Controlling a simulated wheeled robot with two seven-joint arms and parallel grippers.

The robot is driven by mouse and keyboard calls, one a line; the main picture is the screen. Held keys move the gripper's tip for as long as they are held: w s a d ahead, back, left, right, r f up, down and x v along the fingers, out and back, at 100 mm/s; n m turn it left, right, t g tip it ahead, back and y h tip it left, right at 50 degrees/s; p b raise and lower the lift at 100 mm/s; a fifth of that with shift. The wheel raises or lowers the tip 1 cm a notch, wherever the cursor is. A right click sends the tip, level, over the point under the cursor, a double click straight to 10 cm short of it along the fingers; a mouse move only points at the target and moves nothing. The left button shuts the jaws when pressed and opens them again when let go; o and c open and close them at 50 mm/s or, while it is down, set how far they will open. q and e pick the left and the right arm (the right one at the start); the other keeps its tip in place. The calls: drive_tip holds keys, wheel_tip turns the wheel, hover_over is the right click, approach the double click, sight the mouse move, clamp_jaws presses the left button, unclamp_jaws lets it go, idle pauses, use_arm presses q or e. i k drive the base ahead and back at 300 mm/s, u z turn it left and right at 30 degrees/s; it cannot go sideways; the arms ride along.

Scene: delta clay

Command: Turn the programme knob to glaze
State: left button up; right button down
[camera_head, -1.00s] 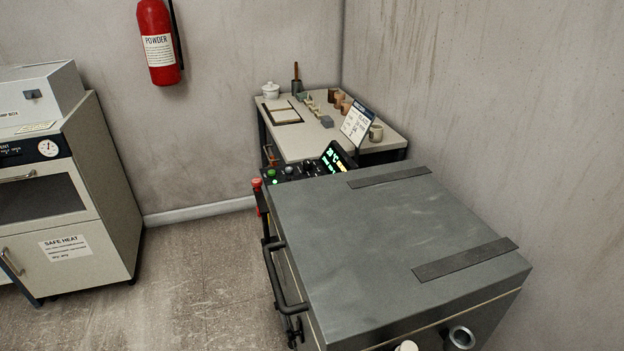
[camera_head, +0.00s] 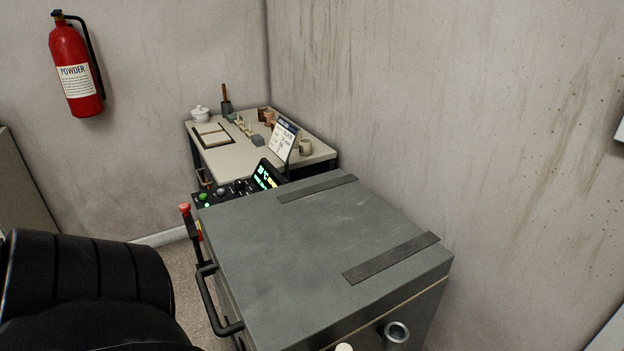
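The kiln (camera_head: 310,240) is a large grey box with a flat lid, and it fills the middle of the view. Its control panel (camera_head: 214,196) shows beyond the far left edge of the lid, with a green button, a lit display (camera_head: 266,176) and a dark knob (camera_head: 239,187). The knob is small here, and I cannot read its setting or markings. A black part of my own arm fills the lower left. Neither of my grippers is in view.
A red emergency button (camera_head: 185,208) and a black handle (camera_head: 211,300) stick out on the kiln's left side. Behind stands a table (camera_head: 228,160) with pots and a sign card (camera_head: 284,139). A fire extinguisher (camera_head: 75,65) hangs on the wall. Some floor shows left of the kiln.

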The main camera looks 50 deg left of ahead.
sight(239, 183)
drive_tip(key=z, duration=0.1)
drive_tip(key=k, duration=1.1)
drive_tip(key=u, duration=1.7)
drive_tip(key=i, duration=0.55)
drive_tip(key=u, duration=4.35)
drive_tip(key=i, duration=0.15)
drive_tip(key=z, duration=3.55)
